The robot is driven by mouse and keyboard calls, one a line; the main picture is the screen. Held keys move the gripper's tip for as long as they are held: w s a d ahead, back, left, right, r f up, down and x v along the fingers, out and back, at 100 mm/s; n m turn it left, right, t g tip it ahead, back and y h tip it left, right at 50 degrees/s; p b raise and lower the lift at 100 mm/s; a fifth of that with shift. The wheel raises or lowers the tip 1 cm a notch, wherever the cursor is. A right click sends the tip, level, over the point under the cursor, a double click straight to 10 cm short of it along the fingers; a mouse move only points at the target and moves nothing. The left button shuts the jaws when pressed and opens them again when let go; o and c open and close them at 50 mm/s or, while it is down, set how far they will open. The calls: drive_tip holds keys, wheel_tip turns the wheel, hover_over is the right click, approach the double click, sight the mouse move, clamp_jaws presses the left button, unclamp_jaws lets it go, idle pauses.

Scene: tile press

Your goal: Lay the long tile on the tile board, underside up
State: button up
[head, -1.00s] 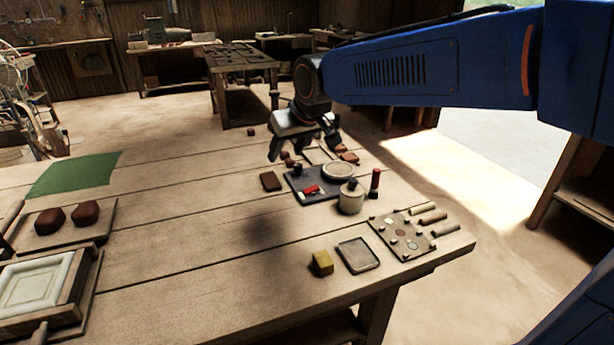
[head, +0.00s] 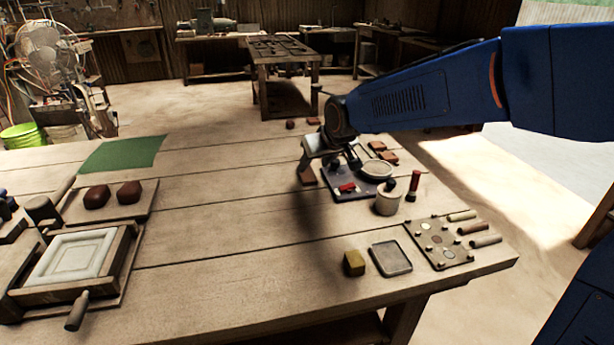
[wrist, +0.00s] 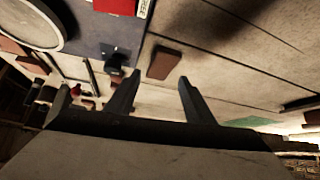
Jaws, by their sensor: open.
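A long reddish-brown tile (head: 308,176) lies flat on the bench, just left of a dark blue board (head: 345,188). The tile also shows in the wrist view (wrist: 163,63), beyond my fingertips and roughly in line with the gap between them. My gripper (head: 328,163) is open and empty, above the bench by the tile and partly hiding it in the head view. Which side of the tile faces up, I cannot tell. I cannot tell for sure which board is the tile board.
The dark board holds a round pale dish (head: 377,169) and a red item (head: 348,188). A lidded pot (head: 388,203) and a red cylinder (head: 414,182) stand close by. A pegged board (head: 440,255) and yellow block (head: 354,263) are nearer. Bare bench lies left of the tile.

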sight(307, 174)
drive_tip(key=shift+x, duration=2.85)
drive_tip(key=shift+s+a, duration=0.1)
drive_tip(key=shift+s, duration=0.05)
drive_tip(key=c, duration=1)
drive_tip(key=shift+c, duration=0.2)
wheel_tip(307, 174, up, 10)
